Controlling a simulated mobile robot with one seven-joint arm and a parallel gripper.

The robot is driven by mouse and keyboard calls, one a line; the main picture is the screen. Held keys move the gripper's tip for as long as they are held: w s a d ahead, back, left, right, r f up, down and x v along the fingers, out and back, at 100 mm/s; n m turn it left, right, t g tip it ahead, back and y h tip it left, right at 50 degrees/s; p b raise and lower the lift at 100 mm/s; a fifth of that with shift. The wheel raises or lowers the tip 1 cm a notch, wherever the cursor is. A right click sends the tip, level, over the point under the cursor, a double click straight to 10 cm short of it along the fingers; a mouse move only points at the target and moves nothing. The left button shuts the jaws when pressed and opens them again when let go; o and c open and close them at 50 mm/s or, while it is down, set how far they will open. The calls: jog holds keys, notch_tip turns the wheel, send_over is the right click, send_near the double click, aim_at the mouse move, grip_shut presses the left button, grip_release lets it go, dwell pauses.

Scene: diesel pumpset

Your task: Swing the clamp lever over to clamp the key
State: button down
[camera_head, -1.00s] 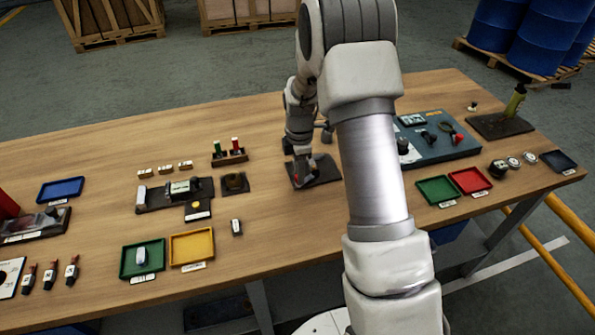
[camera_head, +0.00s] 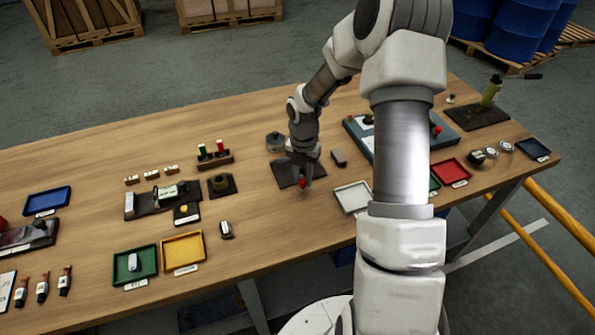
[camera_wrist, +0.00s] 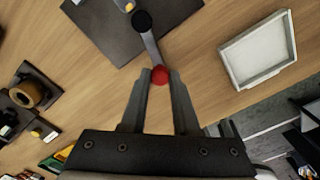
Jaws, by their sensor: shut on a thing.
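The clamp lever is a grey bar (camera_wrist: 152,48) with a red ball knob (camera_wrist: 159,75), running from a round black pivot (camera_wrist: 142,22) on a dark base plate (camera_wrist: 105,30). My gripper (camera_wrist: 160,78) is shut on the red knob, one finger on each side. In the head view the knob (camera_head: 303,185) shows under my gripper at the plate's (camera_head: 282,173) front edge. A small grey and yellow piece (camera_wrist: 125,4), possibly the key, is cut off at the top of the wrist view. I cannot tell whether the lever touches it.
A pale empty tray (camera_head: 352,197) lies to the right of the plate. A small dark block (camera_head: 338,158) and a round grey item (camera_head: 275,141) are close by. A dark square block with a ring (camera_head: 221,184) stands to the left. The table in front of the plate is clear.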

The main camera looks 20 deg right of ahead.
jog(key=shift+d+r+n+p, duration=0.1)
jog(key=shift+d+n+p, duration=0.4)
jog(key=shift+n, duration=0.3)
jog(key=c, duration=0.7)
grip_release()
jog(key=shift+o, duration=0.2)
notch_tip(320, 180, up, 17)
jog(key=p, duration=0.1)
jog(key=shift+r, duration=0.15)
jog(key=shift+s, duration=0.1)
